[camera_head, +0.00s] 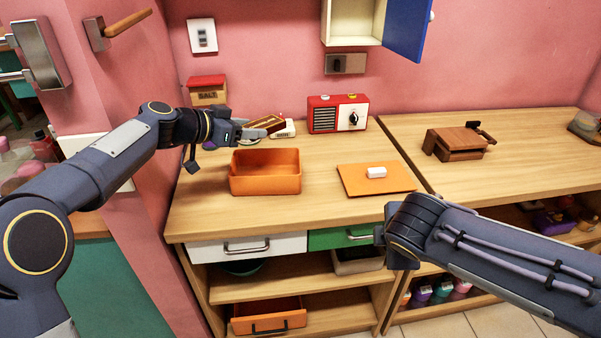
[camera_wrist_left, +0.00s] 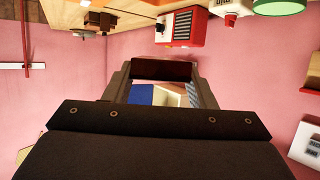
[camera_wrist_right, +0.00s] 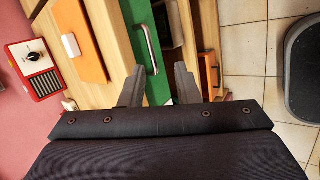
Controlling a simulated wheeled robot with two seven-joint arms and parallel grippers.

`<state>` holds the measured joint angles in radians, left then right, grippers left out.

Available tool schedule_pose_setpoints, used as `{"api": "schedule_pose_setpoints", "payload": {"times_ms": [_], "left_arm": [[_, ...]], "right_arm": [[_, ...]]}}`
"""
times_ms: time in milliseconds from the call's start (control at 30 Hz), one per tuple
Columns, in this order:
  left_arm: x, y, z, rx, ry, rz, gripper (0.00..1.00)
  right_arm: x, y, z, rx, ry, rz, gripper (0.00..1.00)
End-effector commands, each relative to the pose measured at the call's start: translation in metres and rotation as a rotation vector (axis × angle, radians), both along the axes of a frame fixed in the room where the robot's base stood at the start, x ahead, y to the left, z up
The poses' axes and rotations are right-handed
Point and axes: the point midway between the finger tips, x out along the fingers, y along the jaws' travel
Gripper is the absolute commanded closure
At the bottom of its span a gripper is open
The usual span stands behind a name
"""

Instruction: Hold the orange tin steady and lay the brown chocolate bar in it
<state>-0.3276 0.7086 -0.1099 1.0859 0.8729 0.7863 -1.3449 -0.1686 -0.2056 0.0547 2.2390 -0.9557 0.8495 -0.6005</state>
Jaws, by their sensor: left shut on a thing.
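The orange tin (camera_head: 265,186) is an open, empty-looking rectangular box standing on the left part of the wooden counter. The brown chocolate bar (camera_head: 266,122) is held in my left gripper (camera_head: 250,131), above the counter and behind the tin. In the left wrist view the bar (camera_wrist_left: 163,70) lies across between the two fingertips, which are shut on it. My right gripper shows in the right wrist view (camera_wrist_right: 158,78), with its fingers apart and nothing between them. It is in front of the counter by the green drawer, away from the tin. In the head view my right wrist hides its fingers.
An orange board (camera_head: 355,184) with a white block (camera_head: 376,172) lies right of the tin. Behind stand a red radio (camera_head: 337,115), a salt box (camera_head: 208,92) and a small white object (camera_head: 283,130). A wooden object (camera_head: 458,142) sits on the right counter.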

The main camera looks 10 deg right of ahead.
Motion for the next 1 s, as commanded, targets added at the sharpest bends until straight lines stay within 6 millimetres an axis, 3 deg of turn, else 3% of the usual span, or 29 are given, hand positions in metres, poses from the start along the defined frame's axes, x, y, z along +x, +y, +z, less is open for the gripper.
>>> {"api": "schedule_pose_setpoints", "payload": {"times_ms": [33,200,400,500,633,767,1000], "left_arm": [[0.000,0.000,0.001,-0.001,0.000,0.000,0.74],[0.000,0.000,0.000,-0.001,0.000,0.000,0.74],[0.000,0.000,0.000,-0.001,0.000,0.000,0.74],[0.000,0.000,0.000,-0.001,0.000,0.000,0.74],[0.000,0.000,0.000,-0.001,0.000,0.000,0.74],[0.000,0.000,0.000,-0.001,0.000,0.000,0.74],[0.000,0.000,0.000,-0.001,0.000,0.000,0.74]], "right_arm": [[0.023,0.007,0.004,-0.128,0.001,0.137,0.71],[0.097,0.043,0.026,-0.586,-0.024,0.586,0.71],[0.155,0.104,0.041,-1.012,-0.068,0.962,0.71],[0.168,0.125,0.045,-1.137,-0.084,1.059,0.71],[0.177,0.139,0.047,-1.217,-0.096,1.117,0.71],[0.188,0.139,0.043,-1.232,-0.096,1.127,0.71],[0.227,0.131,0.026,-1.228,-0.094,1.125,0.71]]}}
